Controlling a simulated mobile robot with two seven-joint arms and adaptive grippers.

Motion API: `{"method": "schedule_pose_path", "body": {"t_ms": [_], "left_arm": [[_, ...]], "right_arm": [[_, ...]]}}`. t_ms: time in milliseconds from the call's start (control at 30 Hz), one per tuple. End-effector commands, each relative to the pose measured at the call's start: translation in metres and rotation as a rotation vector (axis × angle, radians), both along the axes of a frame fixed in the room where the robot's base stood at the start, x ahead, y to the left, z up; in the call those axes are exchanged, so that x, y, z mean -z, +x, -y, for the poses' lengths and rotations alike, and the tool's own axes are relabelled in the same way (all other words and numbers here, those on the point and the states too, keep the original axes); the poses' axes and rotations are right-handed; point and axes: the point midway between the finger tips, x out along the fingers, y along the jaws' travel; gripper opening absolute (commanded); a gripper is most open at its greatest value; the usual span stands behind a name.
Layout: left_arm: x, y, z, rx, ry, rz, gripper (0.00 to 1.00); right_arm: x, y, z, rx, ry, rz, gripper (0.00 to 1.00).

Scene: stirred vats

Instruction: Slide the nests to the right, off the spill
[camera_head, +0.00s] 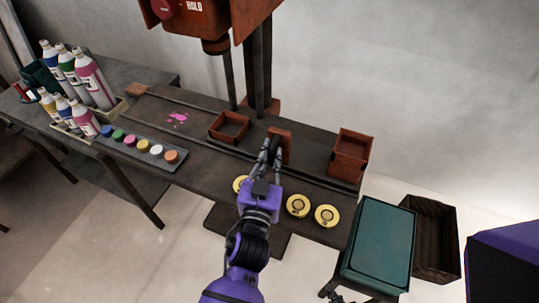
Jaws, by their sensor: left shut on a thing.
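A pink spill (178,119) lies on the dark bench, left of centre. A rust-brown open square nest (229,138) sits on the bench to the right of the spill and clear of it. A rust-brown upright piece (285,147) stands further right; I cannot tell whether it is part of a nest. My left gripper (271,152) is shut on this piece, and its fingers hide the piece's left side. A taller rust-brown box (350,155) stands near the bench's right end. My right gripper is not in view.
Several coloured pots in a grey strip (186,160) and several bottles (92,78) are at left. Round yellow discs (298,206) lie along the front edge. A dark post (266,65) rises behind. A teal-topped stand (383,240) and an open dark bin (450,240) are at right.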

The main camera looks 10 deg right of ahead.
Motion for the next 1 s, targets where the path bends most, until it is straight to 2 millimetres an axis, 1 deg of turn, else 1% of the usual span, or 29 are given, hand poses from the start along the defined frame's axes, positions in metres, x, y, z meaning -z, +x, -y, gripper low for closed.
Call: {"method": "schedule_pose_path", "body": {"t_ms": [33,133,167,200,300,500,600,667,767,1000], "left_arm": [[0.001,-0.002,0.003,0.006,0.000,-0.002,0.00],[0.002,-0.003,0.004,0.007,-0.001,-0.003,0.00],[0.002,-0.003,0.004,0.008,-0.001,-0.003,0.17],[0.002,-0.003,0.004,0.008,-0.001,-0.003,0.22],[0.001,-0.002,0.003,0.007,-0.001,-0.003,0.33],[0.001,-0.002,0.003,0.005,-0.001,-0.002,0.33],[0.001,-0.002,0.002,0.005,0.000,-0.001,0.33],[0.001,-0.005,0.000,0.004,0.000,-0.002,0.33],[0.002,-0.016,-0.005,0.003,0.000,-0.003,0.33],[0.003,-0.063,-0.026,0.004,-0.001,-0.006,0.33]], "right_arm": [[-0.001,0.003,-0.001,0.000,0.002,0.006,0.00],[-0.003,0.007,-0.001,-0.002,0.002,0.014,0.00],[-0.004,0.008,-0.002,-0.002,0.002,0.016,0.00],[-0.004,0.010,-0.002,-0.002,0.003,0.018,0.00],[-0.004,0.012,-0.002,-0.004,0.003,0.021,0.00],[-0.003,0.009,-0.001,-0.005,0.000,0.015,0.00],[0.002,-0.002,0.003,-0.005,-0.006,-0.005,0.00],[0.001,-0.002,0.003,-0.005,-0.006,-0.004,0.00],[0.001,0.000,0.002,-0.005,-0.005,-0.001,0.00],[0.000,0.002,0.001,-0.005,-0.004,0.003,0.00]]}}
